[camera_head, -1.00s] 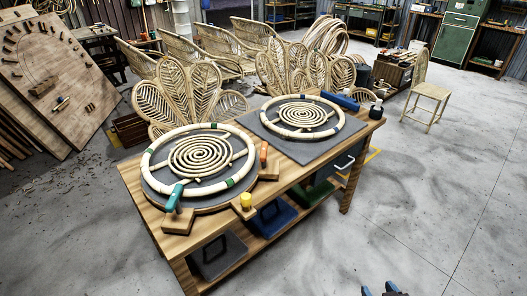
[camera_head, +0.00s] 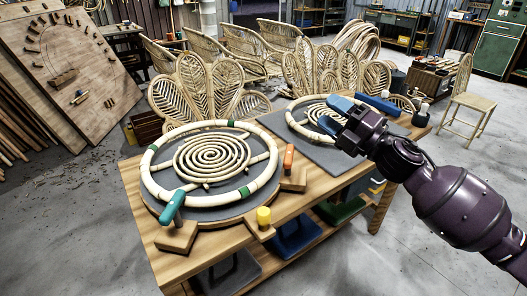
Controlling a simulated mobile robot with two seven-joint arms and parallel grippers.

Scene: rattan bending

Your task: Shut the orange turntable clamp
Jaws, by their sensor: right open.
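The orange turntable clamp (camera_head: 289,158) stands upright on a wooden block (camera_head: 294,181) at the right rim of the left turntable (camera_head: 222,213). A rattan ring with a spiral (camera_head: 212,160) lies on that turntable. My right gripper (camera_head: 343,112) reaches in from the right. Its blue-tipped fingers are apart and empty, above the right-hand rattan ring, to the right of and above the orange clamp in the picture. The gripper hides part of that second ring. My left gripper is not in view.
A teal clamp (camera_head: 172,206) and a yellow-topped clamp (camera_head: 263,217) stand at the front of the left turntable. Bins sit on the shelf below. Rattan chairs stand behind the bench.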

